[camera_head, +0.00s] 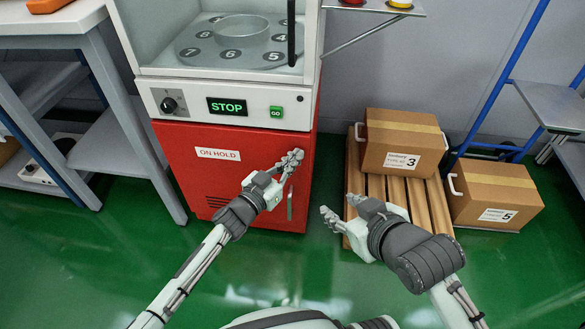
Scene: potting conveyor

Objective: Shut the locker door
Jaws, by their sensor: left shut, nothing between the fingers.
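The red locker door (222,178) is the front of the cabinet under a machine. It bears a white "ON HOLD" label (218,154), a vertical handle (290,204) at its right side and vent slots low on the left. The door looks flush or nearly flush with the cabinet; a small gap cannot be ruled out. My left gripper (293,157) is shut and empty, in front of the door's upper right part above the handle. Whether it touches the door cannot be told. My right gripper (340,212) is open and empty, to the right of the cabinet.
A pallet (438,206) with a cardboard box (403,140) marked 3 stands right of the cabinet, near my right gripper. Another box (495,190) marked 5 stands beside it. A workbench (60,20) is at left, a blue-framed rack (545,105) at right. Green floor is clear in front.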

